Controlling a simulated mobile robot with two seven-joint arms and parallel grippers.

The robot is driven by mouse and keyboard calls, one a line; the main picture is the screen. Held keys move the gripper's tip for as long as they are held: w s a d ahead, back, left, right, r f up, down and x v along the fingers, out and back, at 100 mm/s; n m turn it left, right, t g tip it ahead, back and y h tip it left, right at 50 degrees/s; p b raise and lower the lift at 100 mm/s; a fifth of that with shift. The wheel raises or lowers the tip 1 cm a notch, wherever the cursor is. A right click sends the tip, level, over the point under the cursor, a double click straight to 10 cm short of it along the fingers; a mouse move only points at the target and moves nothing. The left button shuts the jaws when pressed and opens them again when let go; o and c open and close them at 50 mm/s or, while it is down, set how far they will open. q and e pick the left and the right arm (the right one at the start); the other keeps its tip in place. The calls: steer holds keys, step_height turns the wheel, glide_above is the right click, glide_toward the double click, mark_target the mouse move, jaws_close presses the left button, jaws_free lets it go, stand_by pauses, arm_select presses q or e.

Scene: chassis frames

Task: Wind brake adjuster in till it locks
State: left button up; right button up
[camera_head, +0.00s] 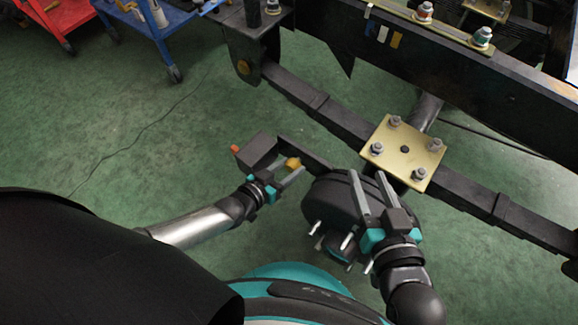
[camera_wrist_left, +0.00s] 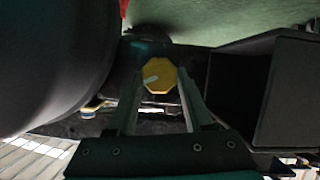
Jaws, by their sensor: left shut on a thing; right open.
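The brake adjuster is a yellow faceted knob (camera_head: 292,163) on the dark bracket between a dark box and the brake drum. It also shows in the left wrist view (camera_wrist_left: 156,76), facing the camera, with a pale mark on its face. My left gripper (camera_head: 287,174) reaches it from below. Its two fingers lie on either side of the knob and are shut on it. The black brake drum (camera_head: 328,198) with several studs is right of the knob. My right gripper (camera_head: 369,186) is open and empty, its fingers pointing up in front of the drum's right side.
The dark box (camera_head: 258,151) with an orange end sits left of the knob. A leaf spring with a yellow bolted plate (camera_head: 404,150) and a chassis rail (camera_head: 450,70) run behind. Blue and red carts stand at top left.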

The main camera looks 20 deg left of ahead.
arm_select(q)
jaws_close()
arm_select(e)
steer(key=shift+f, duration=0.1)
arm_select(q)
steer(key=shift+s, duration=0.1)
arm_select(e)
steer(key=shift+d+g, duration=0.2)
steer(key=shift+g, duration=0.1)
